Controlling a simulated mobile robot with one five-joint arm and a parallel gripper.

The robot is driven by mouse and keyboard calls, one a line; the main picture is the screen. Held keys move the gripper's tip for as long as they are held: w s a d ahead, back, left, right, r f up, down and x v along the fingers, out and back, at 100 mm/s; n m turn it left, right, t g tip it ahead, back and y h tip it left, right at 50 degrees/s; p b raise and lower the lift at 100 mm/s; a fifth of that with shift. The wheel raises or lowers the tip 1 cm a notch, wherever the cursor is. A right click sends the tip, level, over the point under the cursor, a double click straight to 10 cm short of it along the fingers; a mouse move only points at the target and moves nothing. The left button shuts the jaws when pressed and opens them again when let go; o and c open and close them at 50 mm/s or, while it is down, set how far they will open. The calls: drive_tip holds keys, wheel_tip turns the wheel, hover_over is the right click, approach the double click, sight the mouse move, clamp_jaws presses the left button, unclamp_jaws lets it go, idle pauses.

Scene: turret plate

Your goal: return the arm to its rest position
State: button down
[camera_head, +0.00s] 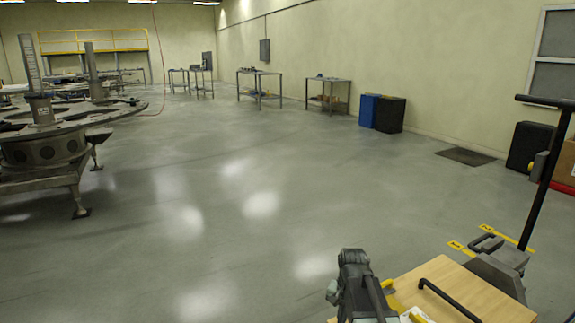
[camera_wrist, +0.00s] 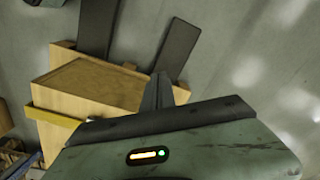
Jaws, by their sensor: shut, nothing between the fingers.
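My gripper (camera_wrist: 160,90) shows in the wrist view as dark, narrow fingers pressed together, with nothing held. They stick out beyond a worn green housing with a small lit indicator. In the head view my dark arm (camera_head: 360,285) is at the bottom, right of centre, looking folded up. It stands at the left edge of a wooden-topped surface (camera_head: 452,288). My fingertips cannot be made out in that view.
In the wrist view a wooden box (camera_wrist: 95,84) with a yellow strip lies beyond the fingers. A round metal turret plate (camera_head: 110,110) stands on legs at left. Benches (camera_head: 328,90), a blue bin (camera_head: 369,110) and a black bin (camera_head: 390,115) line the back. The middle floor is clear.

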drive_tip(key=s+n, duration=0.4)
drive_tip(key=s, duration=0.6)
wheel_tip(320, 180, up, 32)
drive_tip(key=n+p, duration=0.1)
drive_tip(key=p, duration=3.1)
drive_tip(key=shift+w+g, duration=0.25)
drive_tip(key=shift+g, duration=0.05)
drive_tip(key=shift+a+r, duration=0.1)
